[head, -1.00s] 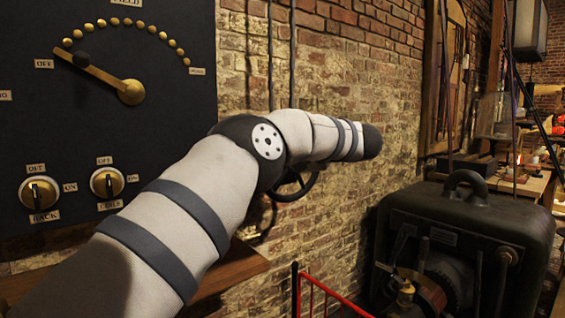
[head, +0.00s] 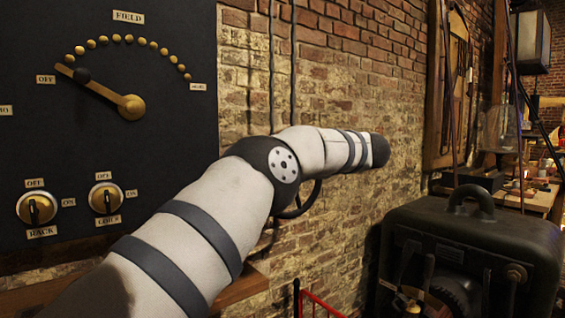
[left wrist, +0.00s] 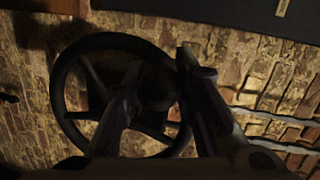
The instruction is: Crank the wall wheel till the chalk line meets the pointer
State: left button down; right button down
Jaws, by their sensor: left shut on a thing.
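The dark wall wheel (left wrist: 65,112) shows in the left wrist view, a round rim with spokes in front of the brick wall. In the head view only a dark curved piece of its rim (head: 306,203) shows below my arm; the rest is hidden. My left gripper (left wrist: 158,84) has its two dark fingers over the wheel's right part, shut on a dark, rounded handle there; the exact contact is too dark to make out. The gripper itself is hidden behind my arm in the head view. I cannot make out a chalk line or a pointer. My right gripper is not in view.
A black panel (head: 150,45) with a brass FIELD dial and two switches hangs left. A wooden ledge (head: 238,288) runs below it. A dark machine (head: 410,225) stands at lower right, with a red rail (head: 322,303) to its left. Conduits run down the brick wall.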

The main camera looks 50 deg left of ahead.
pick_arm(q)
jog(key=c, duration=1.3)
grip_release()
jog(key=d, duration=0.4)
jog(key=d+r, duration=0.1)
jog(key=d, duration=0.3)
jog(key=w+d+r, duration=0.1)
jog(key=d, duration=0.2)
jog(key=shift+w+d+r, duration=0.1)
jog(key=shift+d, duration=0.3)
